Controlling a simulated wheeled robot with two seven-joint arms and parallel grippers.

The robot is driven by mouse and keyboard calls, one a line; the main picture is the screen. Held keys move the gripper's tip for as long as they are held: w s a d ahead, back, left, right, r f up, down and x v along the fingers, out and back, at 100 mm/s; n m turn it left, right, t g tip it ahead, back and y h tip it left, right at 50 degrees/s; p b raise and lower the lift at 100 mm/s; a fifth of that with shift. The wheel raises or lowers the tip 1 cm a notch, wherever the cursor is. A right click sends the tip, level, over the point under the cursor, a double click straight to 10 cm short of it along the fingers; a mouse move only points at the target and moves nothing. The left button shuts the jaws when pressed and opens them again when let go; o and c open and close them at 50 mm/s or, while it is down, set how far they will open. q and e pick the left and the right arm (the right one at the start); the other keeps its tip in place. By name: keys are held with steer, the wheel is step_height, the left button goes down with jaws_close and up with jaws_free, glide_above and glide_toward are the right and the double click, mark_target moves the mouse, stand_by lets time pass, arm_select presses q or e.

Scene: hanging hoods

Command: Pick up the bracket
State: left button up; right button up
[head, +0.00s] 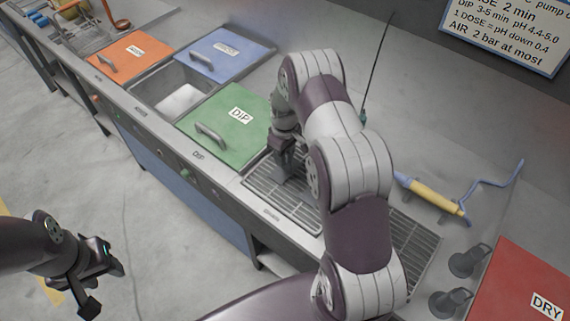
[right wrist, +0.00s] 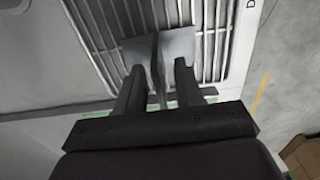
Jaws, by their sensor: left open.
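The bracket (right wrist: 178,44) is a small grey metal piece lying on the slatted drain grate (right wrist: 105,40) in the right wrist view. A thin upright part of it stands between the two fingers of my right gripper (right wrist: 160,88). The fingers are spread, with a gap visible on either side of that part. In the head view my right gripper (head: 284,168) points down at the grate beside the green lid; the bracket is hard to make out there. My left gripper (head: 104,288) is open and empty over the floor at the lower left.
The green DIP lid (head: 225,135), blue lid (head: 224,50) and orange lid (head: 130,57) lie along the counter, with an open basin (head: 180,98) between. A yellow-handled blue tool (head: 435,198), dark stands (head: 468,262) and a red DRY panel (head: 520,285) are on the right.

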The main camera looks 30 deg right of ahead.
steer(key=shift+s, duration=0.1)
steer(key=c, duration=0.5)
jaws_close()
stand_by(0.7)
